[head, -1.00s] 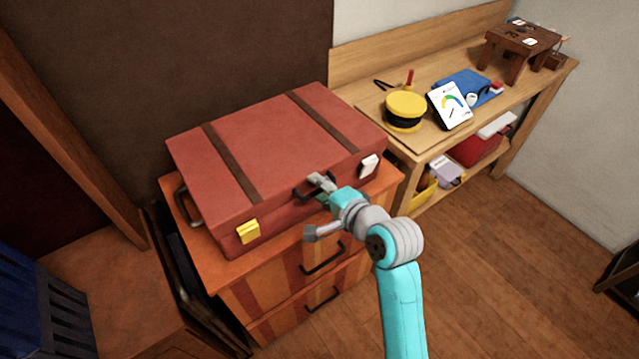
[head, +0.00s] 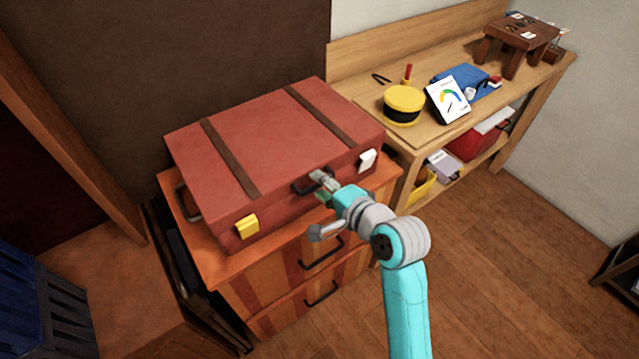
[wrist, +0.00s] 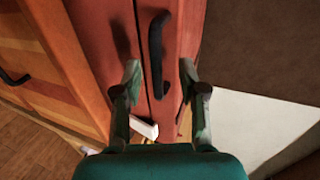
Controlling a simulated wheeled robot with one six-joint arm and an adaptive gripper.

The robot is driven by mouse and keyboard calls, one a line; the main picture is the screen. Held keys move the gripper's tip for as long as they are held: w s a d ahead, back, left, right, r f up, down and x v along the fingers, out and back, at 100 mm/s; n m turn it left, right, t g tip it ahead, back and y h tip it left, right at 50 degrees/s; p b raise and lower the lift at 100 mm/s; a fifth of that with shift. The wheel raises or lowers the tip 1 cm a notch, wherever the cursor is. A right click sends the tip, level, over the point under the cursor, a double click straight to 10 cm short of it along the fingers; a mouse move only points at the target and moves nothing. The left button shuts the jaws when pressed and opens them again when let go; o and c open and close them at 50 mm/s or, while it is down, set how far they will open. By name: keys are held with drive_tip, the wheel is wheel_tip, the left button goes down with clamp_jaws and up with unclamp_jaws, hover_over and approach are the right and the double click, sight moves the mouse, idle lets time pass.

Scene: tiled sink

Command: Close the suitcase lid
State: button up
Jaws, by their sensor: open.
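The red suitcase (head: 262,140) with two brown straps lies on the wooden drawer cabinet (head: 262,279). Its lid looks down on the base, with a thin seam showing along the front. The suitcase's dark front handle (head: 315,183) also shows in the wrist view (wrist: 157,50). A yellow latch (head: 247,226) is at the front left and a white latch (head: 367,160) at the front right. My gripper (head: 318,178) is at the suitcase front by the handle. Contact cannot be told.
A wooden workbench (head: 430,135) stands to the right with a yellow cap (head: 403,104), a tablet (head: 448,100) and a small dark table (head: 519,39). A blue crate (head: 40,300) is at the lower left.

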drive_tip(key=v, duration=0.7)
idle(0.7)
drive_tip(key=shift+s+d, duration=0.1)
drive_tip(key=shift+s, duration=0.05)
drive_tip(key=s+d+f+n+t+h, duration=0.1)
drive_tip(key=s+d+f+n+h, duration=0.15)
drive_tip(key=s+d+f, duration=0.4)
drive_tip(key=s+d+f+n+t+h, duration=0.1)
drive_tip(key=s+d+f+h, duration=0.2)
drive_tip(key=s+f, duration=0.55)
drive_tip(key=s+d+r+n+h, duration=0.1)
drive_tip(key=s+n, duration=0.3)
drive_tip(key=s, duration=0.7)
drive_tip(key=s+d+r+n+t+h, duration=0.1)
drive_tip(key=s+d+r+n, duration=0.1)
drive_tip(key=s, duration=0.9)
drive_tip(key=shift+d+r+n, duration=0.2)
drive_tip(key=shift+r+n, duration=0.65)
drive_tip(key=shift+r, duration=0.15)
drive_tip(key=shift+s, duration=0.1)
